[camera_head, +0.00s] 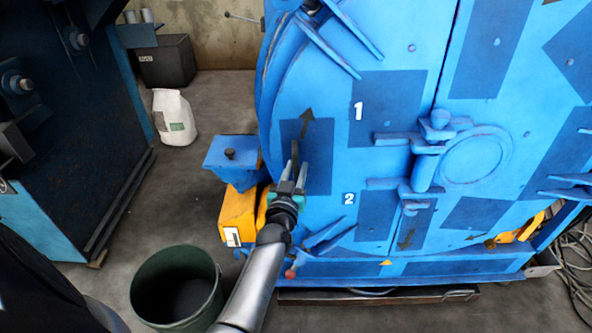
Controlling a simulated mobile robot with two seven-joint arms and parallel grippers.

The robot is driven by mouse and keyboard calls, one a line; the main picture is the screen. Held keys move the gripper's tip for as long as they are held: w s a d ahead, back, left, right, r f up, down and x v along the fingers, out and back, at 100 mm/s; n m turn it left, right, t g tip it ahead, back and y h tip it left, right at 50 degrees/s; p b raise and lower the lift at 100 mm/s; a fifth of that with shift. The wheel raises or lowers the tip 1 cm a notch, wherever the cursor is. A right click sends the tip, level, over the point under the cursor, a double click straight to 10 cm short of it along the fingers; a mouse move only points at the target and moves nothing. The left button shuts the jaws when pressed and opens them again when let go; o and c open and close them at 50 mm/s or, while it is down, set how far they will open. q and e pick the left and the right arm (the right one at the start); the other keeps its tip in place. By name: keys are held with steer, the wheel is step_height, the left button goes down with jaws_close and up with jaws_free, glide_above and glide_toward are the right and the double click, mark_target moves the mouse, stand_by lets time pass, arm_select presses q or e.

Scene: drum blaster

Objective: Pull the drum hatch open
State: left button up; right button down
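The blue drum hatch (390,100) fills the right half of the head view, with darker blue patches, arrows and the white numbers 1 and 2. Two latch handles (428,160) sit near its middle, left of a round plate (474,157). My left gripper (294,175) is at the left edge of the hatch, in front of its surface, fingers pointing up. The fingers look parted around or beside a thin dark bar; I cannot tell if they touch or hold it. My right gripper is not in view.
A dark green bin (176,286) stands at the lower left, close to my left arm. A yellow box (238,216) is beside the gripper. A white bag (174,117) stands on the floor behind. A dark machine is at left; cables lie at far right.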

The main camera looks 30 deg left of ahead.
arm_select(q)
jaws_close()
stand_by(1.1)
